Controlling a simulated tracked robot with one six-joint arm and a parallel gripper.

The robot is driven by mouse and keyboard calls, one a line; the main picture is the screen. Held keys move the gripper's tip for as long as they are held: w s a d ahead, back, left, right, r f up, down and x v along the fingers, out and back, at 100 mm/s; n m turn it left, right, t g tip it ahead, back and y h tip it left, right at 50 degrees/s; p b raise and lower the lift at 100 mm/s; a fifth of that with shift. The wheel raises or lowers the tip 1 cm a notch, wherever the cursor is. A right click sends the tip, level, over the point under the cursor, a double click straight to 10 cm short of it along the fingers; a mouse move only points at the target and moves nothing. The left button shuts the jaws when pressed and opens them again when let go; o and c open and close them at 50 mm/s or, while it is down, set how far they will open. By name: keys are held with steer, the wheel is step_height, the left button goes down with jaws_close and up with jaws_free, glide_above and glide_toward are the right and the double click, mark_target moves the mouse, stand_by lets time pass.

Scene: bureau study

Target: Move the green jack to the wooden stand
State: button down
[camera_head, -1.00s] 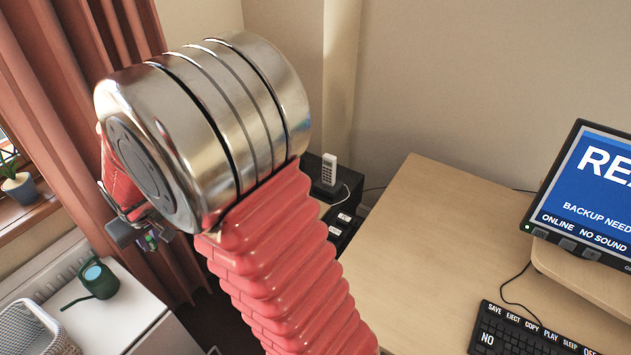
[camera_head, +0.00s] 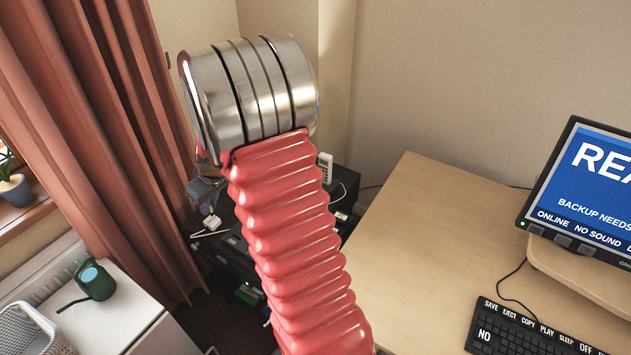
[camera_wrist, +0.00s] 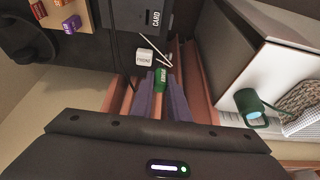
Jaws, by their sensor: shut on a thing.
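In the wrist view my gripper (camera_wrist: 160,94) has its two purple-grey fingers shut on a small green jack (camera_wrist: 161,78) with lettering on it. The jack sticks out past the fingertips. In the head view my gripper (camera_head: 206,192) is mostly hidden behind my arm, and I cannot make out the green jack there. A pale wooden piece (camera_wrist: 83,12) beside several small coloured blocks shows at the upper left of the wrist view. It may be the wooden stand, but I cannot tell for sure.
A white block marked PHONE (camera_wrist: 145,57) lies close to the green jack, by a dark unit marked CARD (camera_wrist: 154,18). A white cabinet (camera_head: 105,315) bears a green watering can (camera_head: 93,281) and a basket (camera_head: 30,330). The wooden desk (camera_head: 420,240) is largely clear near my arm.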

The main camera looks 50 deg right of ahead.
steer(key=s+d+f+n, duration=0.1)
steer(key=s+d, duration=0.3)
steer(key=d, duration=0.6)
steer(key=s+d+f+n, duration=0.1)
steer(key=s+d+f, duration=0.2)
steer(key=d, duration=0.7)
steer(key=s+d+f+y, duration=0.1)
steer(key=s+d+f, duration=0.1)
steer(key=s+d, duration=0.5)
steer(key=d, duration=0.3)
steer(key=shift+d+f+n, duration=0.25)
steer(key=shift+d+n, duration=0.15)
steer(key=shift+f, duration=0.15)
steer(key=shift+f, duration=2.75)
steer(key=shift+f, duration=1.3)
steer(key=c, duration=1.6)
jaws_free()
steer(key=shift+s, duration=0.1)
